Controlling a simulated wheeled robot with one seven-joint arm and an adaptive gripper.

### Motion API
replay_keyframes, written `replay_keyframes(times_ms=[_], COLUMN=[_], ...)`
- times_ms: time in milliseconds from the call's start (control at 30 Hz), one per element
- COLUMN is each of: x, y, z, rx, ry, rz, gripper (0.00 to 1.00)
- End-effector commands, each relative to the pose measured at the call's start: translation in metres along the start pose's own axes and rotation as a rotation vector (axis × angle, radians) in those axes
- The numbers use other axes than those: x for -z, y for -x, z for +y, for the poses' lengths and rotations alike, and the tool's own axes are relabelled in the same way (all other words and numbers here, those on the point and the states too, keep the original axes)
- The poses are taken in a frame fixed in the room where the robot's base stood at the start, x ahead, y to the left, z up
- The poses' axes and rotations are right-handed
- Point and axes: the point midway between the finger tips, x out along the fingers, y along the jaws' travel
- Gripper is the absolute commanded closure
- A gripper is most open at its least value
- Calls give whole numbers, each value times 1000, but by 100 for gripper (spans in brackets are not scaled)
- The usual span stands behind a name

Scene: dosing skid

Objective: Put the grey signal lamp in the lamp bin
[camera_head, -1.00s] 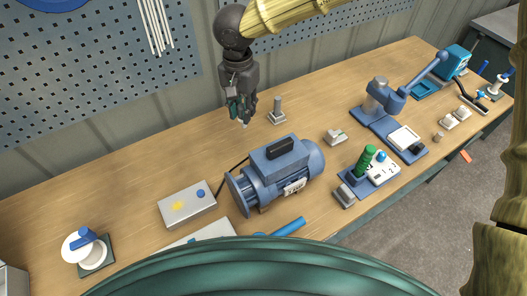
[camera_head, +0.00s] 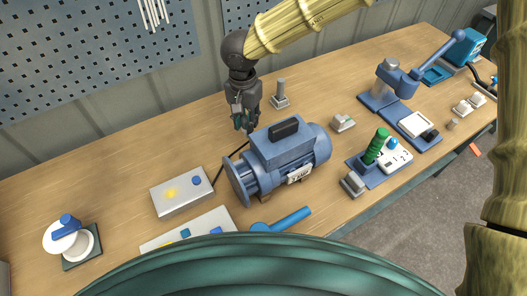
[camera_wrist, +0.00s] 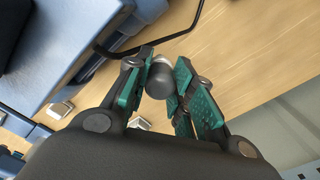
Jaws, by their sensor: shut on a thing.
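The grey signal lamp (camera_wrist: 159,78), a dark grey cylinder with a paler rounded end, sits between the fingertips in the wrist view. My gripper (camera_wrist: 160,76) is shut on it, with a green-padded finger on each side. In the head view my gripper (camera_head: 243,126) points down behind the blue motor, near its back left edge. The lamp is hard to make out there. I cannot identify the lamp bin for sure; a small blue open tray (camera_head: 436,74) stands at the back right of the bench.
The blue motor (camera_head: 285,155) stands mid-bench, with a dark cable at its left. A grey post on a base (camera_head: 280,95) is right of my gripper. A grey box (camera_head: 182,193) lies front left. The bench's back left is clear.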

Motion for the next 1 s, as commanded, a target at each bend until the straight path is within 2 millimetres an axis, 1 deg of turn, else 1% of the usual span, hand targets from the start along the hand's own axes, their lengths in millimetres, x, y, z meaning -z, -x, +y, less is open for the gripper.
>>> replay_keyframes(times_ms=[167,300,400,667,800,900,1000], x=[-1,0,0,-1,-1,0,0], y=[-23,-45,-56,-72,-90,-99,-101], z=[0,1,1,1,0,0,0], rx=[-3,-4,-2,-2,-3,-1,1], ry=[2,0,0,1,1,0,0], rz=[-1,-1,0,-1,-1,0,0], gripper=[99,99,99,100,100,100,100])
